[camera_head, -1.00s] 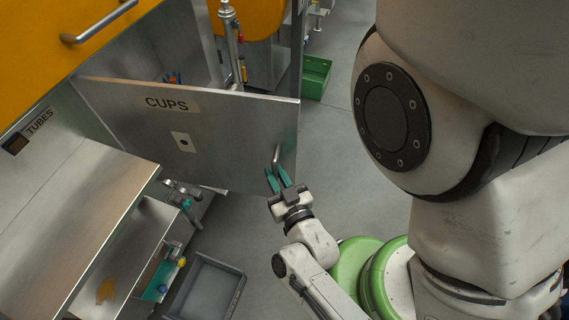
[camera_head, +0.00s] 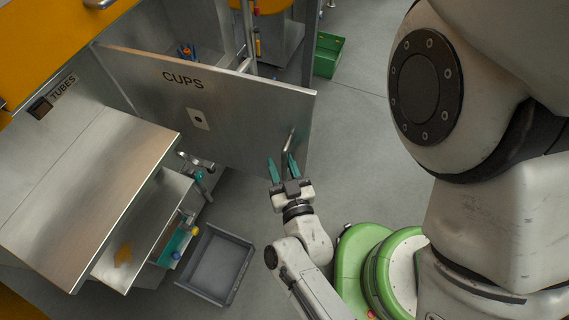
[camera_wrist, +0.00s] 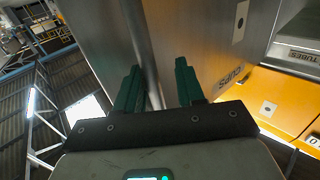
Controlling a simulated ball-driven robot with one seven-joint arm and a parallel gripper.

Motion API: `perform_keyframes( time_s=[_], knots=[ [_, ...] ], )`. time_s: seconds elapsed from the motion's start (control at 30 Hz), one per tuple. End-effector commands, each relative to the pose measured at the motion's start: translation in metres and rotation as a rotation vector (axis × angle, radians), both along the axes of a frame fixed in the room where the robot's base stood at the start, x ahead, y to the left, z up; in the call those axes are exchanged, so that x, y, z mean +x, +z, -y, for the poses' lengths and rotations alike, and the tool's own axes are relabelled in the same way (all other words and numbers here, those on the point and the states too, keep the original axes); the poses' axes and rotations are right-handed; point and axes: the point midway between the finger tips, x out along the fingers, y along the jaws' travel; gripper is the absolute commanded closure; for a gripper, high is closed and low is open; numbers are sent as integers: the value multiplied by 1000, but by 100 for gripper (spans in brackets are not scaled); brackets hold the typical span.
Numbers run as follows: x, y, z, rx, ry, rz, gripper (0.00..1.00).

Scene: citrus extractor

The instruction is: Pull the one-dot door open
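The one-dot door (camera_head: 240,120) is a steel panel marked CUPS, with a single dot on a white plate (camera_head: 199,119). It stands swung out from the cabinet. Its bar handle (camera_head: 289,142) is near the free edge. My gripper (camera_head: 281,158) is open at the handle's lower end, its green fingers apart. In the wrist view, the bar handle (camera_wrist: 142,50) runs down close beside the left finger, with a gap to the right finger. I cannot tell whether either finger touches it. The door (camera_wrist: 205,40) fills the upper middle there.
A steel counter marked TUBES (camera_head: 85,185) is at the left, with a lower shelf (camera_head: 130,245) below it. A grey bin (camera_head: 217,265) lies on the floor in front. A green crate (camera_head: 328,55) stands behind the door. The floor right of the door is clear.

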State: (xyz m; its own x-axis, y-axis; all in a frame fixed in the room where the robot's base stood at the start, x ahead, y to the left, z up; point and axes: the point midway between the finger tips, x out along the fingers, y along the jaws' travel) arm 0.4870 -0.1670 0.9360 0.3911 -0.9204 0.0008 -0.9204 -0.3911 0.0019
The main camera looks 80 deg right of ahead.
Motion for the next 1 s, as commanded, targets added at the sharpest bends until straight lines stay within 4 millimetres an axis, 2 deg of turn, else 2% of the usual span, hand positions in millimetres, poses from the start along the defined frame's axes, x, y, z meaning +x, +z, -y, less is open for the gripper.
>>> perform_keyframes(
  time_s=[0.73, 0.87, 1.0],
  knots=[
    [-2, -1, -3, 2, -4, 1, 63],
    [-7, -3, -16, 4, -3, 0, 63],
    [-17, -4, -41, 5, -2, 0, 63]
  ],
)
